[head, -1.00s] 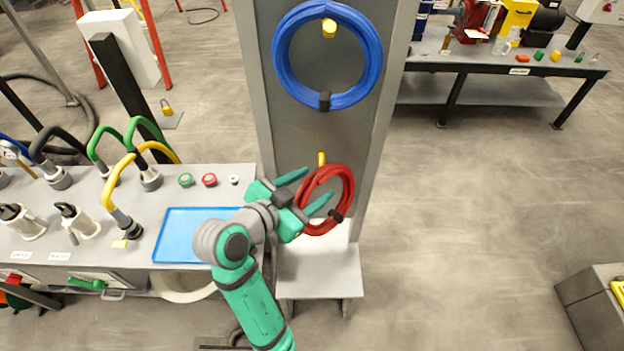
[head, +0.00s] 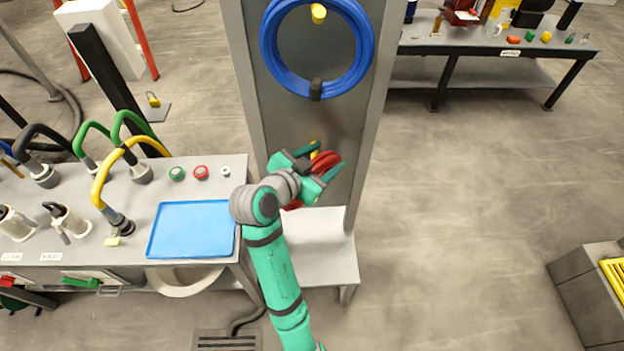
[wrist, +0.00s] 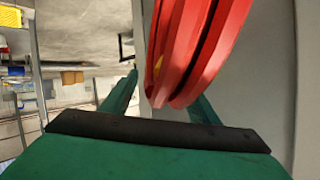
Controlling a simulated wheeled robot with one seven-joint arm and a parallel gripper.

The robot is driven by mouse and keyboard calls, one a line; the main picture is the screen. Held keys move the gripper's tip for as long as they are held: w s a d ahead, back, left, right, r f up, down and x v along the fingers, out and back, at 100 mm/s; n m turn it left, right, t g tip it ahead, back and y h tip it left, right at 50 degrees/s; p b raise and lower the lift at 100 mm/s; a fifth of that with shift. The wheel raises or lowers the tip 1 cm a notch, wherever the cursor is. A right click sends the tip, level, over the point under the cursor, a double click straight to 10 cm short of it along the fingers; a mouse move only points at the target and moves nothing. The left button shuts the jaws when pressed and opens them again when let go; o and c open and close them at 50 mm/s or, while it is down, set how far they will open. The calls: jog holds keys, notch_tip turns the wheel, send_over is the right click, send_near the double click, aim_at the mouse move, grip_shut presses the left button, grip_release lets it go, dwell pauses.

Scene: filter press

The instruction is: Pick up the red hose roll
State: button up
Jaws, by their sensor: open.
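The red hose roll (head: 325,161) hangs on a yellow peg (head: 314,149) on the grey upright panel, below the blue hose roll. In the head view my gripper (head: 320,164) is in front of it and hides much of it. In the wrist view the red hose roll (wrist: 192,50) shows edge-on, standing between the two fingers of my gripper (wrist: 160,100). The fingers are open, one on each side of the roll. I cannot tell whether either finger touches it.
A blue hose roll (head: 318,88) hangs above on the same grey panel (head: 345,120). A bench with a blue tray (head: 193,229), hoses and fittings stands at the left. A grey shelf (head: 318,255) lies below my gripper.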

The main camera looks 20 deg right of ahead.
jog(key=shift+x, duration=0.75)
jog(key=c, duration=1.2)
grip_shut()
